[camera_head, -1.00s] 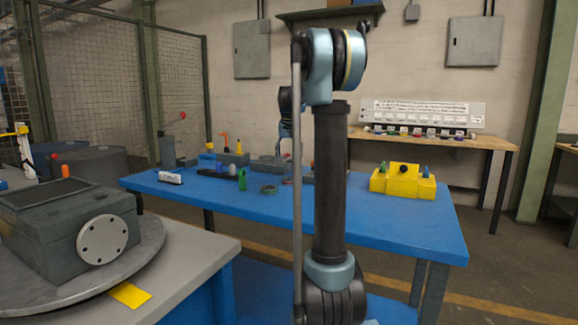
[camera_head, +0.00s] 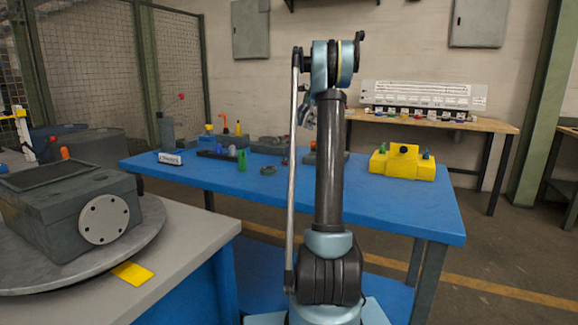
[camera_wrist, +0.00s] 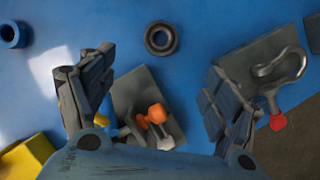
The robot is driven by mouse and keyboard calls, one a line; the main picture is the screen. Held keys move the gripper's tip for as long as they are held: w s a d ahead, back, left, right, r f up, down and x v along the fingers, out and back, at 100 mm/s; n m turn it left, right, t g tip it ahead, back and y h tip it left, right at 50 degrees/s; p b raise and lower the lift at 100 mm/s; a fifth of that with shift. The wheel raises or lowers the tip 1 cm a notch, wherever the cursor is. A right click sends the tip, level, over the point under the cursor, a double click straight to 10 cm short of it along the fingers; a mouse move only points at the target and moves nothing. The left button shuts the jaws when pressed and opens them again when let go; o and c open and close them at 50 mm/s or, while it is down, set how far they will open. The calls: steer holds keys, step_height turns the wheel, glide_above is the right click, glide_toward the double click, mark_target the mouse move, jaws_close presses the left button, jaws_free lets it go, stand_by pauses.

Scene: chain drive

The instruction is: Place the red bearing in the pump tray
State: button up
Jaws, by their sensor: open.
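I cannot make out a red bearing or clearly identify the pump tray in either view. My gripper (camera_wrist: 155,100) is open and empty in the wrist view, its two fingers spread above the blue table (camera_wrist: 205,22). A dark ring-shaped part (camera_wrist: 160,39) lies flat on the table beyond the fingertips. A grey block with orange knobs (camera_wrist: 148,88) shows between the fingers. A blue ring (camera_wrist: 12,34) lies at the far left. In the head view my gripper is mostly hidden behind my own arm.
A grey block with a hooked metal part (camera_wrist: 280,66) and a red knob (camera_wrist: 278,122) is near the right finger. In the head view, a yellow block (camera_head: 403,162) stands on the table's right. A green part (camera_head: 241,160) and a dark ring (camera_head: 268,170) stand left of my arm.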

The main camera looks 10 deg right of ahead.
mark_target(289, 162)
steer(key=x, duration=1.6)
steer(key=shift+w+a+f, duration=0.15)
steer(key=shift+f, duration=0.15)
steer(key=c, duration=1.5)
